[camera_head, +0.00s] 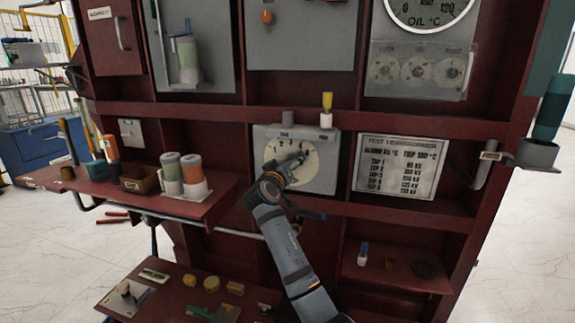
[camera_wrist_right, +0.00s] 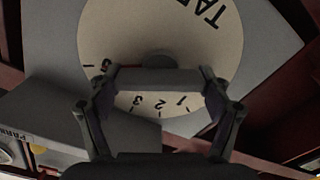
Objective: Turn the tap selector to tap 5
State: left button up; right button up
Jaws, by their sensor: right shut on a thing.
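The tap selector is a pale round dial (camera_head: 281,147) with black numbers, set on a grey panel (camera_head: 327,178). My right gripper (camera_head: 284,172) is at the front of the dial and covers part of it. In the right wrist view, the dial (camera_wrist_right: 110,30) appears upside down, with 1, 2 and 3 along the bottom and a 5 at the left. My right gripper (camera_wrist_right: 160,82) is shut on the grey selector handle (camera_wrist_right: 160,79). The handle's left end lies near the 5, but its pointing end is unclear. My left gripper is not in view.
A rating plate (camera_head: 398,167) is right of the dial. A yellow-topped item (camera_head: 327,108) stands above the panel. A side shelf (camera_head: 100,180) holds bottles and tools at the left. Small parts lie on the lower shelf (camera_head: 180,285). A cup-shaped holder (camera_head: 537,154) projects at the right.

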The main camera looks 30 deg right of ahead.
jog(key=shift+f, duration=0.1)
jog(key=o, duration=1.1)
jog(key=v, duration=1.2)
